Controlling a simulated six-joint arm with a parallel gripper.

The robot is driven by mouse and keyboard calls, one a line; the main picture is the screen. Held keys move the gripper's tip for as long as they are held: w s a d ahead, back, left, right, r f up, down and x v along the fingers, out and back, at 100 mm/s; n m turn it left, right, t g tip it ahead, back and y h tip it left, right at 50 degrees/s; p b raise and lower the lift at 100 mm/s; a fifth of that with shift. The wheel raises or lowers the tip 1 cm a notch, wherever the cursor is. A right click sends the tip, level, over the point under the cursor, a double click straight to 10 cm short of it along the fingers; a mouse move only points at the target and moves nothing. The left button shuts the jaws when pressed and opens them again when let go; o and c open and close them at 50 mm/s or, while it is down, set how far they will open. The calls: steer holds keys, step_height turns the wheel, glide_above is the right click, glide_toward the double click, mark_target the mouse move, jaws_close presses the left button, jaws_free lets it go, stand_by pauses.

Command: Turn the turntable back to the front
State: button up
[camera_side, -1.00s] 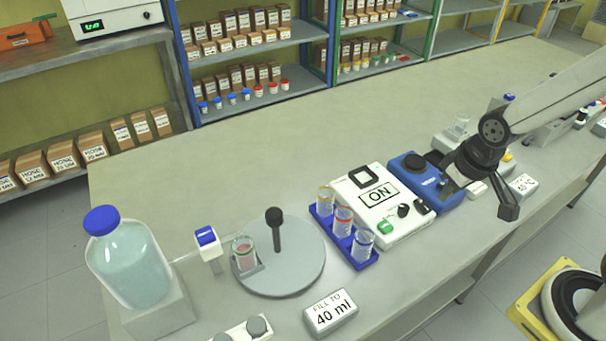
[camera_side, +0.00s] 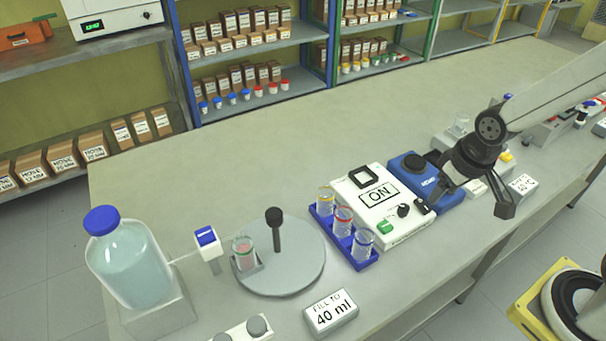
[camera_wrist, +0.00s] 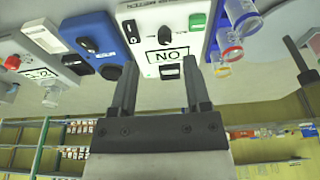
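The turntable (camera_side: 300,268) is a round grey disc on the bench in the side view, left of the blue rack. A dark post with a black knob (camera_side: 274,216) stands up from it. A glass beaker with a red mark (camera_side: 243,250) sits in a holder at the disc's left edge, beside the dispenser spout. My gripper (camera_side: 478,197) is far to the right, above the bench by the blue device. In the wrist view my gripper (camera_wrist: 160,85) has its two fingers apart with nothing between them.
A blue-capped bottle (camera_side: 128,262) with a blue-topped dispenser (camera_side: 207,245) stands at left. A blue rack (camera_side: 352,252) holds three glass vessels. A white "ON" device (camera_side: 370,227) and a blue device (camera_side: 421,186) stand right of it. A "FILL TO 40 ml" sign (camera_side: 331,312) lies in front.

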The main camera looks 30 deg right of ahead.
steer(key=shift+o, duration=0.9)
steer(key=w+a+r+m, duration=0.1)
steer(key=w+a+m, duration=0.1)
steer(key=w+a, duration=0.3)
steer(key=shift+w+a+r+g, duration=0.25)
steer(key=shift+w+a+g, duration=0.05)
steer(key=shift+w, duration=0.65)
step_height(320, 180, up, 2)
steer(key=m+g, duration=0.2)
steer(key=m, duration=0.5)
glide_above(273, 213)
steer(key=shift+r, duration=0.2)
steer(key=shift+f, duration=0.1)
steer(key=shift+d+f, duration=0.1)
steer(key=shift+f, duration=3.7)
steer(key=shift+c, duration=0.2)
jaws_close()
